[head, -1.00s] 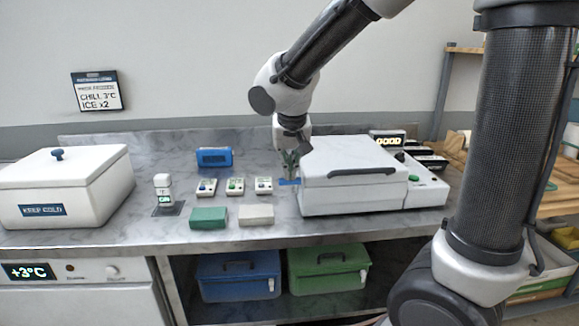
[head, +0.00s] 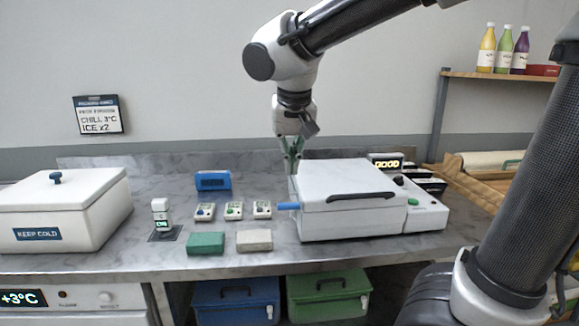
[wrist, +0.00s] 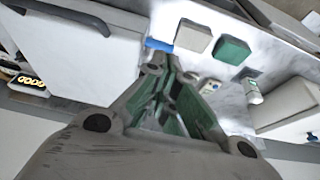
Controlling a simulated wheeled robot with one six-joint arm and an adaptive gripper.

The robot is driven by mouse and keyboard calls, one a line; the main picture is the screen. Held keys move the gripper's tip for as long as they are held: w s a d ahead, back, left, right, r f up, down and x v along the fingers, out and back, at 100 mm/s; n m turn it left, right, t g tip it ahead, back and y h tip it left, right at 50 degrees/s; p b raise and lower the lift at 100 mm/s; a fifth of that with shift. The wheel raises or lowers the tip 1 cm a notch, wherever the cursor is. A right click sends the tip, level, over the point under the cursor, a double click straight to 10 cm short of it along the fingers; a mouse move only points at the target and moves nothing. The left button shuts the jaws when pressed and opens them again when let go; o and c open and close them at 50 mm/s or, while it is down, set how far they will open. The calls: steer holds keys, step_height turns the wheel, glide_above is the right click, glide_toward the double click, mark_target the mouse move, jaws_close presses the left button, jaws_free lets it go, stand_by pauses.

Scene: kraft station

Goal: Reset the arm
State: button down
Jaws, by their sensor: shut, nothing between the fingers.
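My gripper (head: 291,158) points down over the metal counter (head: 120,240), just behind the left edge of the white lidded machine (head: 345,185). Its green-padded fingers are shut with nothing between them. In the wrist view my gripper (wrist: 168,78) fills the middle, its fingertips together. A blue tab (head: 288,206) sticks out from the machine's left side, and it also shows in the wrist view (wrist: 158,45) just beyond the fingertips. I cannot tell the exact gap between the fingers and the machine.
A white "KEEP COLD" box (head: 60,212) stands at the left. Small button units (head: 234,211), a green block (head: 206,243), a pale block (head: 254,240) and a blue device (head: 212,181) lie mid-counter. Bottles (head: 505,50) stand on a shelf at right. Blue (head: 236,300) and green (head: 328,297) bins sit below.

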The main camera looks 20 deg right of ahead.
steer(key=shift+r, duration=0.1)
stand_by(0.4)
steer(key=s+d+f+n, duration=0.1)
steer(key=s+d+f, duration=0.1)
steer(key=s+d, duration=0.6)
steer(key=s+d+f+n, duration=0.1)
steer(key=s+d+f, duration=0.2)
steer(key=s+d, duration=0.5)
steer(key=shift+s+d+y, duration=0.2)
steer(key=shift+d+y, duration=0.15)
steer(key=shift+y, duration=0.05)
